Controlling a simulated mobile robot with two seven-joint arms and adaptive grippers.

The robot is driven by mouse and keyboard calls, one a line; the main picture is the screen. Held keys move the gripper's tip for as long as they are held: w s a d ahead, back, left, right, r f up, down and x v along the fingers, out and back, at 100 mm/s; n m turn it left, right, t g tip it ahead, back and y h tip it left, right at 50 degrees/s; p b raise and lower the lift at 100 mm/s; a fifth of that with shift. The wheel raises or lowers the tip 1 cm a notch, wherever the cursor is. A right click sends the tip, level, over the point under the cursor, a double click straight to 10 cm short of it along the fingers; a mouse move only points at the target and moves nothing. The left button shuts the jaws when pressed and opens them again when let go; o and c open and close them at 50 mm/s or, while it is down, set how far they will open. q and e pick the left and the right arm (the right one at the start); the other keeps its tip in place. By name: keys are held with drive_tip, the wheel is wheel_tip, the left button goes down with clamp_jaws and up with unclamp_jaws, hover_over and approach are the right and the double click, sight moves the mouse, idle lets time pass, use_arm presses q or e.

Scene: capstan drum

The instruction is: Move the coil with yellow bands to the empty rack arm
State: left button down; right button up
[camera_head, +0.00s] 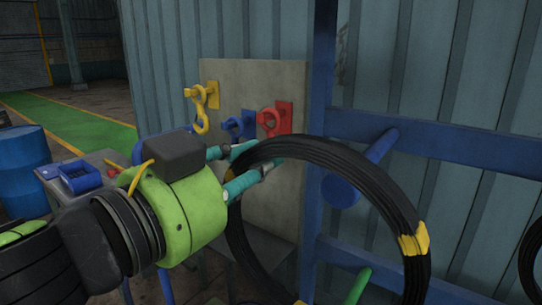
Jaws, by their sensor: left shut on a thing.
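The coil with yellow bands (414,240) is a large black ring, hanging upright in front of the blue rack (440,143). My left gripper (262,166), green with teal fingers, is shut on the coil's upper left side. A blue rack arm (376,150) crosses behind the coil's upper right side. Its rounded end shows inside the ring's opening. I cannot tell whether the arm passes through the ring or lies wholly behind it. No coil is seen hanging on this arm apart from the held one. My right gripper is out of view.
A green rack arm (358,286) sticks out below, seen through the ring. Part of another black coil (531,262) shows at the right edge. A grey panel (245,85) holds yellow, blue and red hooks. A blue drum (24,170) and a small table (98,160) stand at left.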

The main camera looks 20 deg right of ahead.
use_arm(q)
drive_tip(key=v, duration=0.3)
drive_tip(key=shift+s+a+r, duration=0.15)
drive_tip(key=shift+a+r, duration=0.05)
drive_tip(key=shift+r, duration=0.15)
drive_tip(key=shift+s+a+f+b, duration=0.15)
drive_tip(key=shift+s+a+b, duration=0.1)
drive_tip(key=shift+a+b, duration=0.1)
drive_tip(key=shift+b+v, duration=0.55)
drive_tip(key=shift+v, duration=0.25)
drive_tip(key=shift+r, duration=0.25)
drive_tip(key=shift+f, duration=0.1)
